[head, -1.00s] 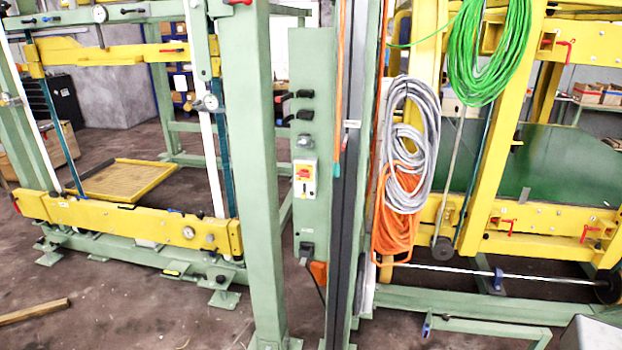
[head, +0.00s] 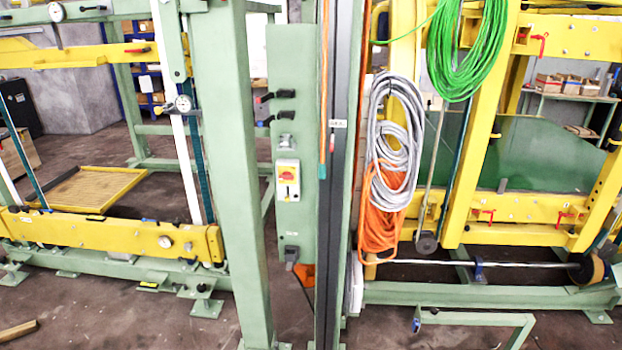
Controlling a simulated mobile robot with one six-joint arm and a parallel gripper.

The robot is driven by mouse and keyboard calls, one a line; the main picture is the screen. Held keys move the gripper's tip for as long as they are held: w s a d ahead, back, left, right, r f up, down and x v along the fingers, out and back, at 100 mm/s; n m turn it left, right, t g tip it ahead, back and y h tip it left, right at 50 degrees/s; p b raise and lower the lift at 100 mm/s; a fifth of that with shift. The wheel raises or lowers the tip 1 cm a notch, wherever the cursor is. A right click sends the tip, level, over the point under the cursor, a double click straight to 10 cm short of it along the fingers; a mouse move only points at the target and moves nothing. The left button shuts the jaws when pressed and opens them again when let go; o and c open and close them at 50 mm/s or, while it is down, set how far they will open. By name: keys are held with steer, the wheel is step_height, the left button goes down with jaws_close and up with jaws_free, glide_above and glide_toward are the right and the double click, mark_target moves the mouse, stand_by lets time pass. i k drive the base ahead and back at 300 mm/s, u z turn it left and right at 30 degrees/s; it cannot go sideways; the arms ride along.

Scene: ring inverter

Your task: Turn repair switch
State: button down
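The repair switch (head: 288,180) is a small yellow and white box with a red knob on top of a yellow field. It is mounted on a narrow green panel (head: 292,222) near the middle of the head view. Its exact turn position is too small to tell. Black handles (head: 277,96) and a grey socket-like fitting (head: 286,142) sit above it on the same panel. A plug with a cable (head: 292,256) is at the panel's lower end. My gripper is not in view.
A thick green post (head: 235,170) stands just left of the panel, and a dark vertical rail (head: 342,180) stands right of it. Grey cable (head: 395,135), orange cable (head: 380,220) and green cable (head: 467,50) hang further right. Yellow frames fill both sides. Some brown floor is free.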

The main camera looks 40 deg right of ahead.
mark_target(286, 175)
steer(key=z, duration=0.9)
steer(key=k, duration=1)
steer(key=i, duration=0.8)
steer(key=z, duration=0.05)
